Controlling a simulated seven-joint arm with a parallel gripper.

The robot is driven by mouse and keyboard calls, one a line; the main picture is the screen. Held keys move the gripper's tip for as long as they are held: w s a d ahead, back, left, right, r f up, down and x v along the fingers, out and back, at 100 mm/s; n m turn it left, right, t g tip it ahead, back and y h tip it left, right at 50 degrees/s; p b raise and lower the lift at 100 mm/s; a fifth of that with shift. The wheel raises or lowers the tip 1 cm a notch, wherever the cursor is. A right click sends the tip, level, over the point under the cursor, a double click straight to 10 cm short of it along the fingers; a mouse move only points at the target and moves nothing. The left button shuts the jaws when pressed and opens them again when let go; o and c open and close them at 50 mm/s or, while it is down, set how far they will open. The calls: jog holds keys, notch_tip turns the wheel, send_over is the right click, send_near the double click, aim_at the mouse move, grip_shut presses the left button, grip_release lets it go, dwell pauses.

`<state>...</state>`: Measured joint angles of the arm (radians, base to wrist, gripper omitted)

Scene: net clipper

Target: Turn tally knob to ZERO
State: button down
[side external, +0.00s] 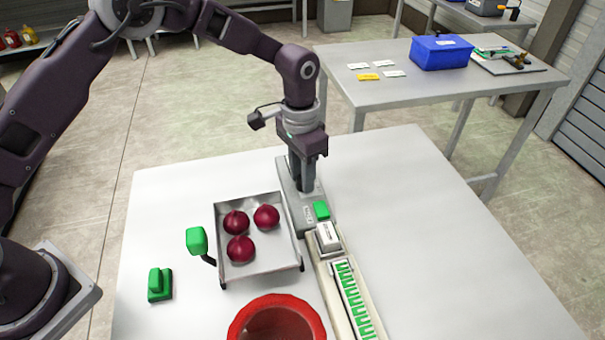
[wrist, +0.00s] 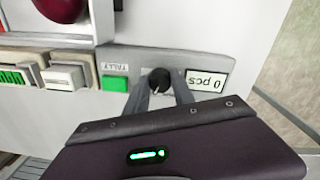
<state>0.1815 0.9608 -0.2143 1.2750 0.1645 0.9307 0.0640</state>
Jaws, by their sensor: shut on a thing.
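The tally knob (wrist: 160,80) is black with a light pointer mark and sits on a grey panel (wrist: 214,60) in the wrist view. The label TALLY (wrist: 117,66) is beside it and appears upside down. A small display (wrist: 207,80) on its other side reads "0 pcs", also upside down. My gripper (wrist: 162,86) is shut on the knob, one finger on each side. In the side external view my gripper (side external: 303,186) points down onto the grey unit (side external: 291,208), and its fingers hide the knob. The pointer's exact setting is hard to tell.
A green button (side external: 321,210) is close to my gripper. A metal tray (side external: 264,268) with dark red onions stands to the left. A red bowl (side external: 308,308) is at the front, and a strip with green pieces (side external: 352,298) runs forward. The table's right side is clear.

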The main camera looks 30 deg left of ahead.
jog(key=shift+m, duration=1.3)
jog(key=c, duration=1.1)
grip_release()
jog(key=shift+r, duration=0.15)
notch_tip(320, 180, up, 7)
jog(key=shift+w+a+f, duration=0.1)
jog(key=shift+w, duration=0.05)
